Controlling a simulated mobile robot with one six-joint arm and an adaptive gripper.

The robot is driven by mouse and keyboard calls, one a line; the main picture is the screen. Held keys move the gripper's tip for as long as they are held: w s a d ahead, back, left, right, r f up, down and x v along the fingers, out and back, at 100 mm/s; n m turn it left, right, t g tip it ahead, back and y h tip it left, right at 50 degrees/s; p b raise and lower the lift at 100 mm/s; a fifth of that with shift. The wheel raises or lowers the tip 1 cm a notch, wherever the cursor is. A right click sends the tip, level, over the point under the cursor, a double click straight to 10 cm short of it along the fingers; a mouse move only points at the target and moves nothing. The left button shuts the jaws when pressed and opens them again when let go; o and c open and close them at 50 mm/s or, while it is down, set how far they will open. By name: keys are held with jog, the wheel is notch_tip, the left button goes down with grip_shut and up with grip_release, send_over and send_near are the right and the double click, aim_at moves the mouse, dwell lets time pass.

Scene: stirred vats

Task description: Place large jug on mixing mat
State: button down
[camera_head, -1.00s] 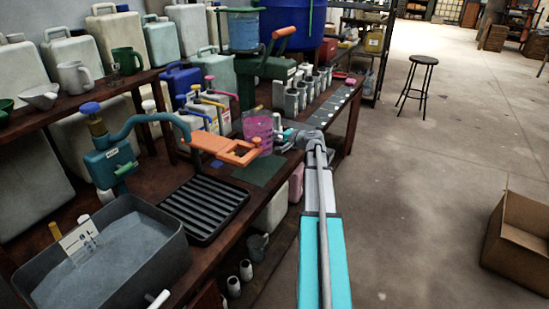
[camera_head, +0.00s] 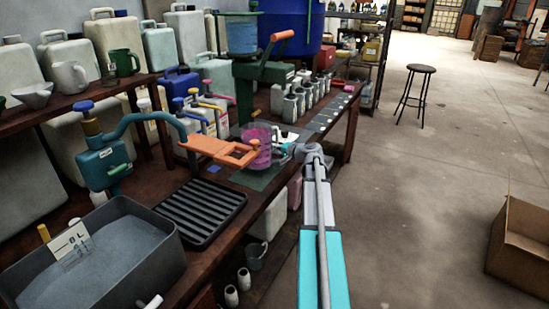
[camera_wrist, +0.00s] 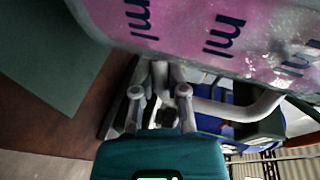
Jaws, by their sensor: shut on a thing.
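The large jug (camera_head: 257,136) is a pink-filled clear vessel with dark "ml" marks, near the bench's front edge. It fills the top of the wrist view (camera_wrist: 220,35) and looks tilted there. My gripper (camera_head: 286,152) is at its right side, shut on the jug; its fingers (camera_wrist: 160,88) show below the jug wall beside the pale handle. The mixing mat appears to be the dark green mat (camera_head: 252,180), just below and in front of the jug; it also shows in the wrist view (camera_wrist: 45,50). I cannot tell whether the jug's base touches it.
An orange arm (camera_head: 220,149) of a teal pump reaches in front of the jug. A black ribbed rack (camera_head: 202,210) and a grey basin (camera_head: 95,262) lie to the left. Pump bottles and a green stand (camera_head: 262,70) are behind. Grey canisters (camera_head: 300,98) line the bench further back.

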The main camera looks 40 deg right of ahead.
jog(key=shift+f+b, duration=1.65)
jog(key=shift+f, duration=0.15)
jog(key=shift+f, duration=0.1)
jog(key=c, duration=0.7)
grip_release()
jog(key=shift+s+r, duration=0.2)
jog(key=shift+s, duration=0.05)
jog(key=p+v, duration=0.2)
jog(key=v, duration=0.9)
jog(key=shift+s+d+p, duration=0.1)
jog(key=shift+s+p, duration=0.15)
jog(key=shift+p, duration=0.1)
jog(key=shift+r, duration=0.15)
